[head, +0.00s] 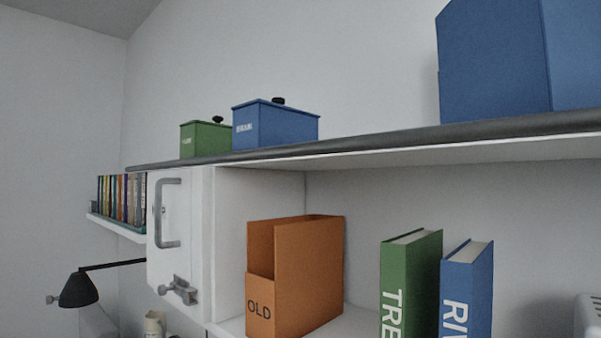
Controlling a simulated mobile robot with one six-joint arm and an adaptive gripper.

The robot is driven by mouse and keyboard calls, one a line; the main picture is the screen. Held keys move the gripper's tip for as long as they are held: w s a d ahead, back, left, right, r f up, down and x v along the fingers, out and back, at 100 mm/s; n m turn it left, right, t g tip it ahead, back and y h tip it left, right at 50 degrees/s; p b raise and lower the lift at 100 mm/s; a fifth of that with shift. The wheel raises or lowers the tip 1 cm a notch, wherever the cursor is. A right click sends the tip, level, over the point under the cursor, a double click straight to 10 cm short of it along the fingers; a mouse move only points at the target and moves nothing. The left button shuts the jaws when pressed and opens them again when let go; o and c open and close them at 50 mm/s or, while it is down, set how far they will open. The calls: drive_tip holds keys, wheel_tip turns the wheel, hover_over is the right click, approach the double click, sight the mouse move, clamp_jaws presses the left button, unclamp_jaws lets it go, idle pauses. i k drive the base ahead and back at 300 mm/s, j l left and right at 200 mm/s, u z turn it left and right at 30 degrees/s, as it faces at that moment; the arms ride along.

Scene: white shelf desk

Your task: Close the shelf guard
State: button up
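A white panel (195,225) with a grey bar handle (168,213) stands at the left end of the white shelf unit (400,158), under its dark top edge. A grey metal latch-like fitting (180,289) sits low on this panel. It looks like the shelf guard, but I cannot tell for sure. The shelf front to its right is uncovered, and its contents show. My gripper is not in view, and nothing is seen touching the panel or handle.
An orange "OLD" file holder (310,270), a green book (412,280) and a blue book (468,285) stand inside the shelf. Green (203,139) and blue (275,127) boxes and a large blue object (500,60) stand on top. A black lamp (78,289) is at lower left.

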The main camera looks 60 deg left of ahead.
sight(583, 120)
drive_tip(key=u, duration=2.45)
